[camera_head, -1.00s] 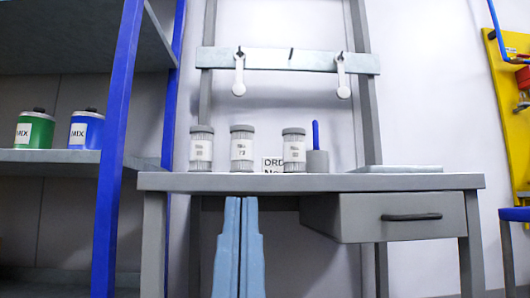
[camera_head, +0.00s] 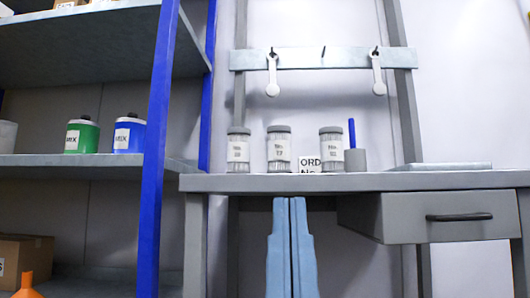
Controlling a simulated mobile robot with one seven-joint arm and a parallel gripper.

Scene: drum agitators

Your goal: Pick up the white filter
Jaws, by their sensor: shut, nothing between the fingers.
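Nothing in view is clearly marked as the white filter. Two white long-handled pieces with round lower ends hang from hooks, a left one (camera_head: 271,80) and a right one (camera_head: 378,78). I cannot tell whether either is the filter. My gripper (camera_head: 289,203), with two light blue fingers pointing up, shows at the bottom centre. Its fingers are together with only a thin dark line between them, and it holds nothing. It appears in front of the grey desk (camera_head: 350,182), its tips just below the desk top's edge in the picture, well below the hanging pieces.
Three grey-lidded jars, at left (camera_head: 238,152), middle (camera_head: 279,151) and right (camera_head: 331,148), stand on the desk. Beside them is a grey cup (camera_head: 355,160) with a blue stick. Left, a blue-posted shelf (camera_head: 60,160) holds green (camera_head: 82,136) and blue (camera_head: 129,135) MIX containers. An orange funnel (camera_head: 27,289) shows below.

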